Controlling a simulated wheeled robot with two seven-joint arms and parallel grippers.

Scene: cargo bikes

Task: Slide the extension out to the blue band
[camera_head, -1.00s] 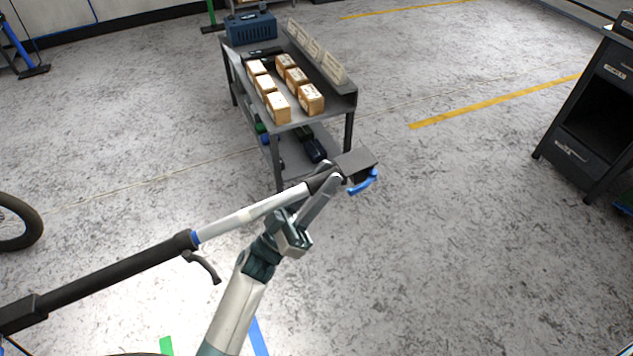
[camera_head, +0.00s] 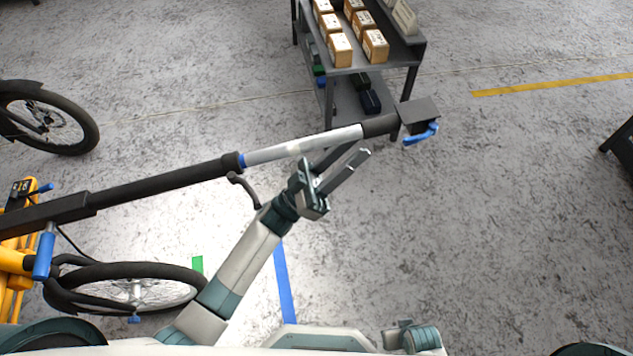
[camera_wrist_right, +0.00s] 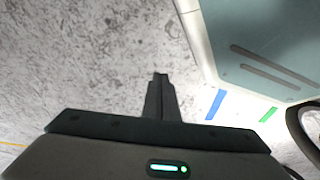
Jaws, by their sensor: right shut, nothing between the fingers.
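The extension is a silver tube (camera_head: 300,147) with a black sleeve (camera_head: 381,126) and a dark end block (camera_head: 417,115). It runs out of a black outer tube (camera_head: 165,179). The blue band (camera_head: 241,160) shows at the mouth of the outer tube, with bare silver tube beyond it. A black lever (camera_head: 243,188) hangs below the mouth. My left gripper (camera_head: 359,150) is open, fingers apart, just below the silver tube and sleeve, with nothing visible between them. My right gripper (camera_wrist_right: 159,77) is shut and empty above the floor in the right wrist view.
A blue lever (camera_head: 421,134) hangs at the end block. A grey cart (camera_head: 398,54) with several boxes stands behind. A yellow bike frame and wheels (camera_head: 135,287) are at left. Blue tape (camera_head: 284,285) marks the floor.

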